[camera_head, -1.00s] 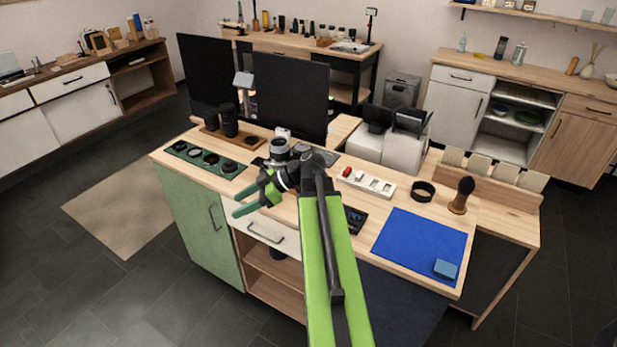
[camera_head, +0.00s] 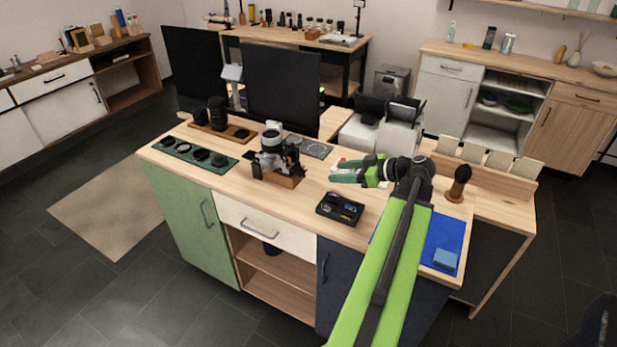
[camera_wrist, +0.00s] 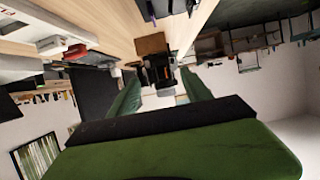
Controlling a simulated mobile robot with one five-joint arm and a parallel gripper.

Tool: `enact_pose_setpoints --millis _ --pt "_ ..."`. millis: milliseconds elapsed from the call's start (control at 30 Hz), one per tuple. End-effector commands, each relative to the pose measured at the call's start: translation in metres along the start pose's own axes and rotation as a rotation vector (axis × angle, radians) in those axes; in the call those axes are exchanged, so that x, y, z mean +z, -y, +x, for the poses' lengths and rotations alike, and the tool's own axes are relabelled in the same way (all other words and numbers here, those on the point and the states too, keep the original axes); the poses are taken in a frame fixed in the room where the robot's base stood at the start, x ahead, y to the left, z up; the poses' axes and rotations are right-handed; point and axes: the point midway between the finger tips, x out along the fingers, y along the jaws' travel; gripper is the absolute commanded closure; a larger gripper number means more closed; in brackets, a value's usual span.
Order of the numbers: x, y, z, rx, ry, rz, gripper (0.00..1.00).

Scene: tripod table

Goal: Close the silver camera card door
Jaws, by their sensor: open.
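The silver and black camera (camera_head: 272,152) sits on a wooden stand (camera_head: 279,179) near the middle of the worktop. The card door cannot be made out at this size. My gripper (camera_head: 334,171) is to the right of the camera, apart from it, its green fingers pointing left toward it. The fingers are open and empty. In the wrist view the camera (camera_wrist: 158,73) appears beyond my gripper (camera_wrist: 164,85), framed between the two spread fingers.
A black card tray (camera_head: 340,208) lies at the worktop's front edge. A green lens tray (camera_head: 197,154) is left of the camera. Dark monitors (camera_head: 280,88) stand behind. A blue mat (camera_head: 443,245) and a brush (camera_head: 459,184) are at the right. Wood between camera and card tray is bare.

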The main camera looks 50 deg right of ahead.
Motion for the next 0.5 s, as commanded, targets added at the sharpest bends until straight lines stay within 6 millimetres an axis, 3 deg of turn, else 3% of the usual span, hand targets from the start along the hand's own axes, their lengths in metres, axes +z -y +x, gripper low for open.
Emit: enact_pose_setpoints --millis 33,300,500 --pt "0.005 0.001 0.017 -0.003 0.000 -0.002 0.43" --pt "0.005 0.000 0.083 -0.002 0.000 -0.001 0.43" --pt "0.003 -0.001 0.117 0.000 0.001 -0.001 0.43"
